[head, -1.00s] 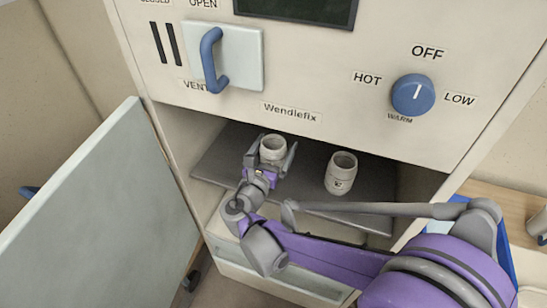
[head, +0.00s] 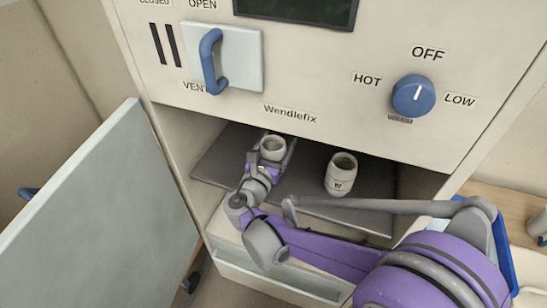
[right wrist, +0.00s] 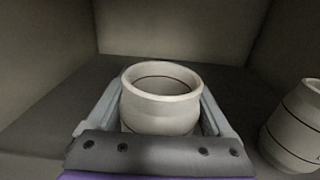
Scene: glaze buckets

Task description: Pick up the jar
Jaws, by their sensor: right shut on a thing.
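A pale round jar (head: 273,146) with an open mouth stands upright on the dark shelf inside the open compartment. My right gripper (head: 272,156) is around it, and its fingers are shut on the jar's two sides. In the right wrist view the jar (right wrist: 160,98) sits between the two grey fingers, with its lower front hidden by the gripper's body. A second, similar jar (head: 340,178) with a dark mark stands to the right on the shelf, and it shows at the right edge of the right wrist view (right wrist: 298,128). My left gripper is not in view.
The dark shelf (head: 222,165) lies under the cabinet's front panel, with compartment walls at both sides. The open door (head: 95,215) stands at the left. A blue tray edge (head: 503,255) and a wooden surface (head: 520,205) are at the right.

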